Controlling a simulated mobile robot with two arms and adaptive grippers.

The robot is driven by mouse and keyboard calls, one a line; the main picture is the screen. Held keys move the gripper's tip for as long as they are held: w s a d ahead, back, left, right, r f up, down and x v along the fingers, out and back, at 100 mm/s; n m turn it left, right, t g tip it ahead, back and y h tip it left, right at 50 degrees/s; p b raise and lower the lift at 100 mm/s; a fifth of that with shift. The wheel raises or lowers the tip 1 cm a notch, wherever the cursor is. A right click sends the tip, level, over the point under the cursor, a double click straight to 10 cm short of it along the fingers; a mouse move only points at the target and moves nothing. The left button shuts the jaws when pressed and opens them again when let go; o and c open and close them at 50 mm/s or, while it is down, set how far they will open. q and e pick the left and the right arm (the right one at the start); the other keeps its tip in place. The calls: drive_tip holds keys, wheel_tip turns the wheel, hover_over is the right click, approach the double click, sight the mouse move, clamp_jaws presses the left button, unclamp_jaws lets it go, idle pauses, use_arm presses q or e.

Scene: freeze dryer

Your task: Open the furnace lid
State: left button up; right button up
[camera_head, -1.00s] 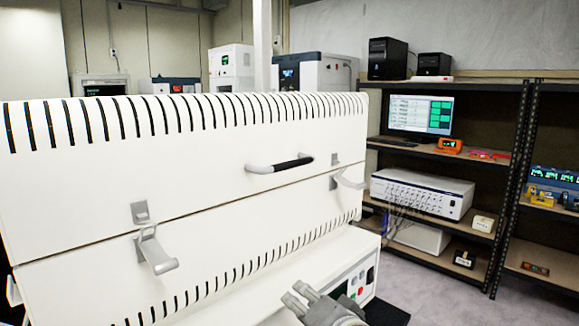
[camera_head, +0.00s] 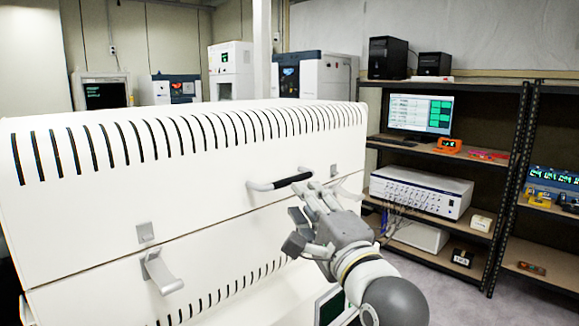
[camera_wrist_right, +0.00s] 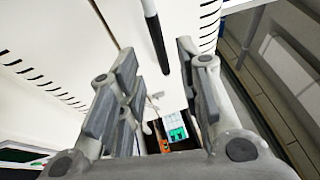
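The white furnace (camera_head: 215,205) fills the left and middle of the head view. Its slotted lid (camera_head: 100,190) is down, with a seam between lid and lower body. The black-gripped handle (camera_head: 292,180) is on the lid's front; it also shows in the wrist view (camera_wrist_right: 155,45). A latch hook (camera_head: 160,271) hangs below the seam at left, apart from its catch (camera_head: 145,232). My right gripper (camera_head: 308,202) is open just in front of the handle's right end. In the wrist view the handle lies between the fingers, apparently ungripped. My left gripper is out of view.
A dark shelf rack (camera_head: 510,185) stands at right, holding a monitor (camera_head: 420,113) and a white instrument box (camera_head: 420,192). More machines (camera_head: 315,76) stand behind the furnace. Some floor (camera_head: 455,290) is free at right.

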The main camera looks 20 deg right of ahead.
sight(289, 181)
use_arm(q)
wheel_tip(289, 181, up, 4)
drive_tip(key=p, duration=0.3)
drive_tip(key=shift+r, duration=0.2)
use_arm(e)
drive_tip(key=w, duration=0.3)
drive_tip(key=w+r, duration=0.1)
drive_tip(key=w, duration=0.4)
drive_tip(key=shift+w+r, duration=0.2)
drive_tip(key=shift+w, duration=0.15)
drive_tip(key=shift+c, duration=0.3)
clamp_jaws()
